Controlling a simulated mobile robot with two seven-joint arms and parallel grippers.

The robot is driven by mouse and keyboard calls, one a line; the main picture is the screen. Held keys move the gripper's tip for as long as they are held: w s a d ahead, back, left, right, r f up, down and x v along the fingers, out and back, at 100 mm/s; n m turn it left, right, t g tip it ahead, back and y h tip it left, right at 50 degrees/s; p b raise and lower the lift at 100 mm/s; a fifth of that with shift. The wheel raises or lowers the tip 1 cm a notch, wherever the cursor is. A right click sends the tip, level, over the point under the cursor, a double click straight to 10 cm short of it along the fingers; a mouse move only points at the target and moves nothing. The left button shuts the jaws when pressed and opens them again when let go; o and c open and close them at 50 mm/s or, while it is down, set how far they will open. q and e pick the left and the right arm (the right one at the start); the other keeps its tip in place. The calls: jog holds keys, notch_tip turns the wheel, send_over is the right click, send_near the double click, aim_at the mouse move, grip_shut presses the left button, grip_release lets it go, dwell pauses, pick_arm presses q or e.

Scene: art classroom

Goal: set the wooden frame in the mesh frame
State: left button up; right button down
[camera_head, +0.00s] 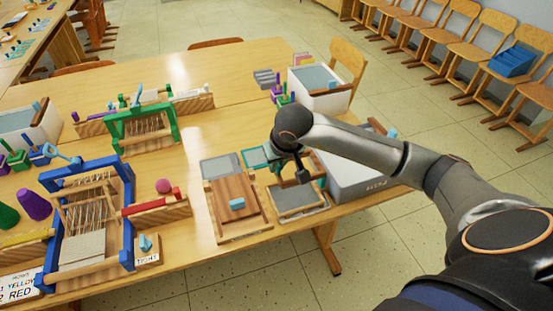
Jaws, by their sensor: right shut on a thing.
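My right gripper (302,174) comes in over the right part of the near table, pointing down. It is shut on what looks like the wooden frame (317,161), of which a brown edge shows beside the fingers. My wrist hides most of the frame and the grip itself. The mesh frame (297,197), a grey panel with a thin border, lies flat on the table just below and in front of the gripper. I cannot tell whether the wooden frame touches it. My left gripper is out of view.
Left of the mesh frame is a wooden board (229,192) with a blue handle. A grey-white tub (350,181) stands right, partly behind my arm. A teal-edged sheet (254,158) lies behind. Blue (126,215) and green (113,129) looms fill the left.

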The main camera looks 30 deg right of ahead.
jog(key=shift+s+a+f+b, duration=0.15)
jog(key=shift+f+b, duration=0.4)
jog(key=shift+f, duration=0.4)
jog(key=shift+s+a+f+b, duration=0.1)
jog(key=shift+f+b, duration=0.45)
jog(key=shift+f, duration=0.35)
jog(key=shift+s+a+f+b, duration=0.15)
jog(key=shift+f+b, duration=0.4)
jog(key=shift+f, duration=0.4)
jog(key=shift+w+r, duration=0.15)
jog(key=shift+r, duration=0.15)
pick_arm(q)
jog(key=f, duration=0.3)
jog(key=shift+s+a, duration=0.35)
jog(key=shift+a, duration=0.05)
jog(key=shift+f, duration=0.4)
pick_arm(e)
jog(key=shift+f, duration=0.15)
pick_arm(q)
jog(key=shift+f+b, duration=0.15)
jog(key=shift+b, duration=0.25)
pick_arm(e)
jog(key=shift+f, duration=0.15)
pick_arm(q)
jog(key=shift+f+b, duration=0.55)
pick_arm(e)
jog(key=shift+f, duration=0.5)
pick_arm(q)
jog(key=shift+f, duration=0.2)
